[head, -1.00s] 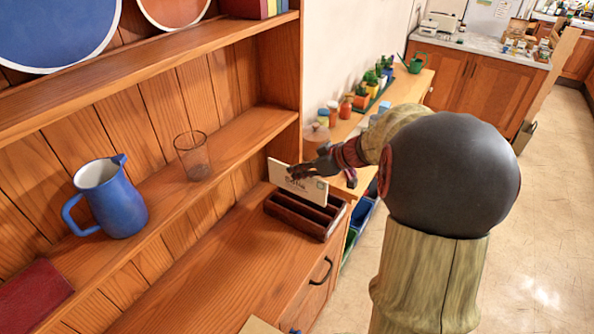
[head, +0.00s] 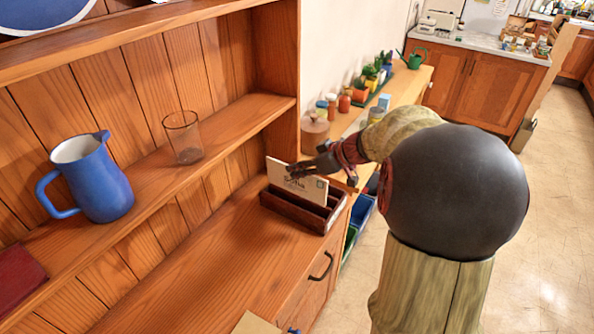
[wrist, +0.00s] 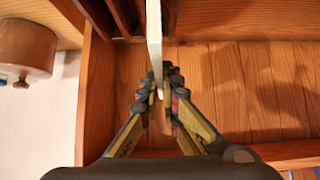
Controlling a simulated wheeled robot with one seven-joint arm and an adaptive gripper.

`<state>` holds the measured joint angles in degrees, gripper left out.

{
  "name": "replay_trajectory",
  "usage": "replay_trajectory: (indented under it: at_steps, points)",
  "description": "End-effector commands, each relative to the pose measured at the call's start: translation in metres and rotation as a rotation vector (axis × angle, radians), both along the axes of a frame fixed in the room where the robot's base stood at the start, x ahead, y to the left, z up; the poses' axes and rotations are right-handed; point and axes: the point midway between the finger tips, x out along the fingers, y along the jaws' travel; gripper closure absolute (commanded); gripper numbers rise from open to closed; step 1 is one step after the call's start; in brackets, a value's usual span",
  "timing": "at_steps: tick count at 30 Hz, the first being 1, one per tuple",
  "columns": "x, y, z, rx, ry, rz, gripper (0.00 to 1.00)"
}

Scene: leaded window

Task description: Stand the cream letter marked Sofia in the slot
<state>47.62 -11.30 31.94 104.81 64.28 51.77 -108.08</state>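The cream letter (head: 296,184) marked Sofia stands upright, its lower part behind the front wall of the dark brown slotted holder (head: 293,209) on the wooden counter. In the wrist view the letter (wrist: 154,35) shows edge-on, with its near edge between my fingers. My gripper (head: 297,171) is at the letter's upper edge, and in the wrist view (wrist: 163,95) its fingers are closed in on it from both sides. The holder's dark dividers (wrist: 125,18) show beside the letter. Whether the letter touches the slot's floor is hidden.
A blue jug (head: 92,178) and a glass (head: 183,137) stand on the shelf to the left. A side counter (head: 405,95) with potted plants and jars lies beyond the cabinet's side panel. The counter left of the holder is mostly clear.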

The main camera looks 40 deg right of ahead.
Motion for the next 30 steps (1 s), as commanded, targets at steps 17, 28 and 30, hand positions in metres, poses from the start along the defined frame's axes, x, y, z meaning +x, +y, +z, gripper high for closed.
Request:
replay_trajectory:
  at_steps: [17, 28, 30]
  points:
    - [0.0, 0.0, -0.035, 0.0, 0.0, 0.001, 1.0]
    - [0.0, 0.0, -0.054, -0.001, 0.0, 0.001, 1.0]
    - [0.0, 0.0, -0.058, -0.001, 0.0, 0.001, 1.0]
